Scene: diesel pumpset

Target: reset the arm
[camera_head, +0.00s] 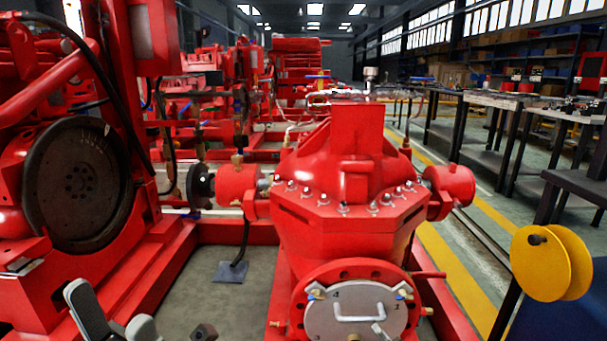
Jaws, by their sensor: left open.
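My left gripper (115,318) shows at the bottom left corner, its two grey fingers spread apart with nothing between them. It is in front of the red frame of the pumpset, and the rest of the arm is cut off by the picture's lower edge. The red pump casing (345,180) stands in the middle, with a ring of bolts on top. A grey round cover (350,312) with a handle closes its front flange. My right gripper does not show.
A large dark flywheel (80,185) is on the red engine at left. Bare grey floor (215,285) lies between engine and pump. A yellow disc (548,262) stands at right. Workbenches (515,105) line the right side beyond a yellow floor line. A small dark piece (204,332) is unclear.

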